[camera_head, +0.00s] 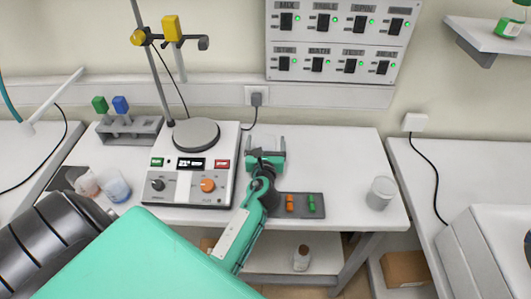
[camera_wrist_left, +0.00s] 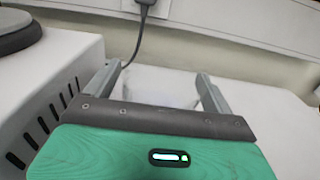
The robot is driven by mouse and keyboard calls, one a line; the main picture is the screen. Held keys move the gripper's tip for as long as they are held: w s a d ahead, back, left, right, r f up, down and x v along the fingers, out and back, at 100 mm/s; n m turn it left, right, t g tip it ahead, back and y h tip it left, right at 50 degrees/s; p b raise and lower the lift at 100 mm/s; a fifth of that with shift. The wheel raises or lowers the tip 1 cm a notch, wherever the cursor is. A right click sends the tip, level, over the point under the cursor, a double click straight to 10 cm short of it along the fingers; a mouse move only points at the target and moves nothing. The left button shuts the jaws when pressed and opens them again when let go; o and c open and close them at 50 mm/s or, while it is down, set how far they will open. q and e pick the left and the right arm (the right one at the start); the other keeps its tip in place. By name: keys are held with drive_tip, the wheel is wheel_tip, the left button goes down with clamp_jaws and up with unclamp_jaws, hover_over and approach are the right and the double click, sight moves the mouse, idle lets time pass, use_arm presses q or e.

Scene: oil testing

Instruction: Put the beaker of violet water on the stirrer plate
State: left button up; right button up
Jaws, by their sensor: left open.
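The stirrer plate (camera_head: 197,134) is a grey round disc on a white stirrer unit with knobs, and it is bare. Part of it shows at the left of the left wrist view (camera_wrist_left: 15,35). My left gripper (camera_head: 266,141) is just right of the stirrer, low over the white table, with its fingers apart. Between the fingers in the left wrist view is a faint, clear shape with a slight violet tint (camera_wrist_left: 172,90), probably the beaker; its outline is hard to make out. My right gripper is not in view.
A beaker of bluish liquid (camera_head: 117,188) and a pinkish beaker (camera_head: 86,182) stand left of the stirrer. A grey beaker (camera_head: 381,194) stands at the table's right. A stand rod (camera_head: 152,62) rises behind the plate. A dark tray (camera_head: 299,205) holds small coloured pieces near the front edge.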

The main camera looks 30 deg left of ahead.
use_arm(q)
drive_tip(key=c, duration=1.3)
drive_tip(key=shift+r, duration=0.1)
drive_tip(key=shift+r, duration=0.1)
